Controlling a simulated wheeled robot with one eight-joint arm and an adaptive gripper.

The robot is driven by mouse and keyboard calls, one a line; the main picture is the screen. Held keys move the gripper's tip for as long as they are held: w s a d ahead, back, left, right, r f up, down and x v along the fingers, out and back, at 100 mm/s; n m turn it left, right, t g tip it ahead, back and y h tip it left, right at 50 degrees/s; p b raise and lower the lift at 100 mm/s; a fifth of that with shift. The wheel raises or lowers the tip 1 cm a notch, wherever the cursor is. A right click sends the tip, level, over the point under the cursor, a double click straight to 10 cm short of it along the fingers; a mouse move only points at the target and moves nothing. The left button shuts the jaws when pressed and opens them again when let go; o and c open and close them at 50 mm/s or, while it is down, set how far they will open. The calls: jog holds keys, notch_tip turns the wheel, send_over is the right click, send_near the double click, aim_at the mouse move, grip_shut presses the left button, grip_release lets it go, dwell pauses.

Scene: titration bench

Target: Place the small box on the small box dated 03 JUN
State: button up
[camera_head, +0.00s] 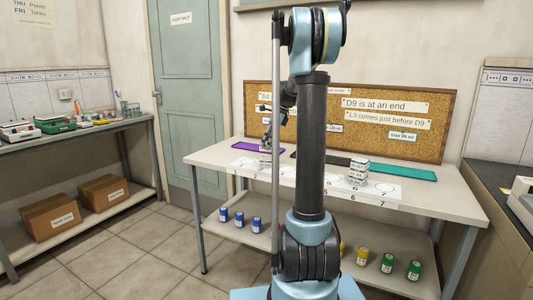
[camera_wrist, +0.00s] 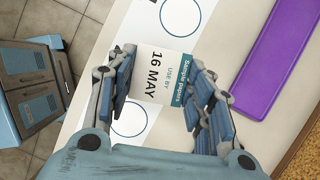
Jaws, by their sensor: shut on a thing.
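My gripper (camera_wrist: 164,84) is shut on a white small box (camera_wrist: 152,72) with a teal strip reading "Sample papers" and "USE BY 16 MAY". The box sits between the two fingers, over the bench top near printed circles. In the head view my gripper (camera_head: 267,140) is at the left part of the bench, with the box low beneath it; I cannot tell whether the box touches the bench. A stack of small white boxes (camera_head: 358,171) stands to the right on the bench, near the numbers 6 and 7. Its labels are too small to read, so I cannot make out 03 JUN.
A purple mat (camera_wrist: 275,58) lies behind the held box. A teal mat (camera_head: 407,173) lies behind and right of the stack. A corkboard (camera_head: 440,130) with notes stands at the bench's back. Blue, yellow and green jars stand on the lower shelf (camera_head: 342,248). My arm hides the bench's middle.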

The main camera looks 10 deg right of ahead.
jog(key=shift+f, duration=2.2)
jog(key=o, duration=1.1)
jog(key=shift+c, duration=0.2)
jog(key=shift+r, duration=0.1)
jog(key=v, duration=1.2)
jog(key=s+a+f+n+h, duration=0.1)
jog(key=s+a+n, duration=0.15)
jog(key=s, duration=0.45)
jog(key=s+a+f+n, duration=0.1)
jog(key=s+n, duration=0.3)
jog(key=s, duration=0.2)
jog(key=s+f+n+h, duration=0.1)
jog(key=s+f+n, duration=0.4)
jog(key=s, duration=0.5)
jog(key=s+f+n+h, duration=0.1)
jog(key=s+f+n, duration=0.4)
jog(key=s+f, duration=0.4)
jog(key=s+a+f+n+h, duration=0.1)
jog(key=s+f+n, duration=0.5)
jog(key=s, duration=0.4)
jog(key=shift+s+f+t, duration=0.3)
jog(key=shift+f, duration=0.2)
